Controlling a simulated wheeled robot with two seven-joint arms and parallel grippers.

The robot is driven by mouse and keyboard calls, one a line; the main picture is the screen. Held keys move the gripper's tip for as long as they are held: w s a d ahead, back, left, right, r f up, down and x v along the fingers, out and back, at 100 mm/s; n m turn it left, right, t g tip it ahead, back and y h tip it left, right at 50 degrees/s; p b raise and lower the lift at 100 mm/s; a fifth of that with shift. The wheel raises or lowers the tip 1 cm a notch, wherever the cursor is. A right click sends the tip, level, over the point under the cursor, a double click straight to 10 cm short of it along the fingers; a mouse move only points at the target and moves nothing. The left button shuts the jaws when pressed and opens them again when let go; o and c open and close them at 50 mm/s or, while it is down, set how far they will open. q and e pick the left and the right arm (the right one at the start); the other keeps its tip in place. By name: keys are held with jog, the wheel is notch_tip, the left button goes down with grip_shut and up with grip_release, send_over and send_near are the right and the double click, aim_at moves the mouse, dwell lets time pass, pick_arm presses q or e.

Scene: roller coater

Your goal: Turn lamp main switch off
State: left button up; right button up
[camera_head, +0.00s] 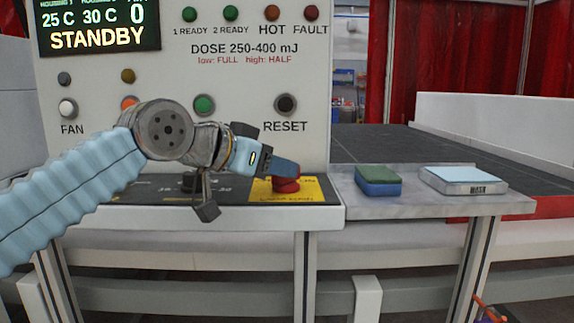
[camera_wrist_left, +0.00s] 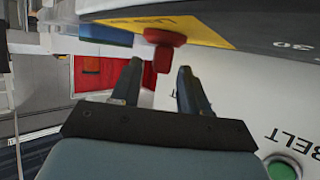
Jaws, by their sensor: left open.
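The lamp main switch is a red knob (camera_head: 286,184) on a yellow plate (camera_head: 318,190), on the dark sloping panel below the white control cabinet. Part of the plate's lettering is hidden, but "ON" shows at its right. My left gripper (camera_head: 285,170) reaches in from the left, just above and behind the knob in the head view. In the left wrist view the red knob (camera_wrist_left: 163,52) shows between the tips of the two spread fingers (camera_wrist_left: 160,66). The jaws are open, and I see no clear contact with the knob. My right gripper is not in view.
The display (camera_head: 98,27) reads STANDBY. A black RESET button (camera_head: 285,104) and a green button (camera_head: 204,104) are on the cabinet face. A green-blue sponge (camera_head: 378,181) and a pale pad (camera_head: 464,176) lie on the right shelf.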

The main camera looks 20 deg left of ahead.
pick_arm(q)
jog(key=shift+x, duration=1.7)
jog(key=shift+c, duration=0.3)
grip_shut()
